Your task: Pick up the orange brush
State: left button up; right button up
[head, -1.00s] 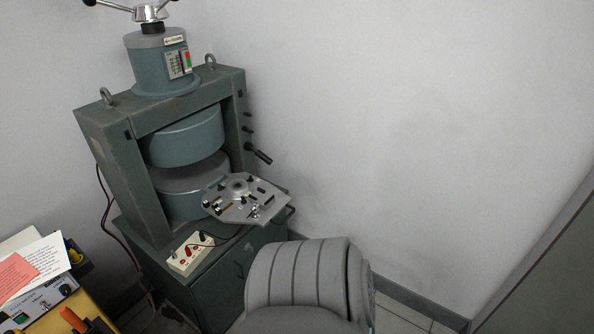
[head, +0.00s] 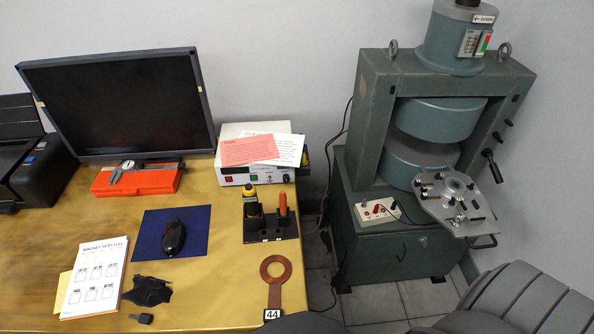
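An orange upright handle (head: 283,204) stands in the right part of a black holder (head: 262,229) near the right edge of the wooden desk. It is the only brush-like orange thing I see; its lower end is hidden in the holder, so I cannot tell its bristles. A black tool with a yellow top (head: 250,200) stands beside it on the left in the same holder. Neither of my grippers is in view.
On the desk (head: 215,290) are a monitor (head: 120,100), an orange case with a caliper (head: 140,180), a mouse (head: 174,238), a booklet (head: 95,278) and a copper ring paddle (head: 276,290). A grey chair (head: 530,300) and magnet press (head: 375,100) stand right.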

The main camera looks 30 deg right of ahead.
aim_at(282, 196)
jog(key=k, duration=0.5)
jog(key=z, duration=2.85)
jog(key=i, duration=1.9)
jog(key=u, duration=2.55)
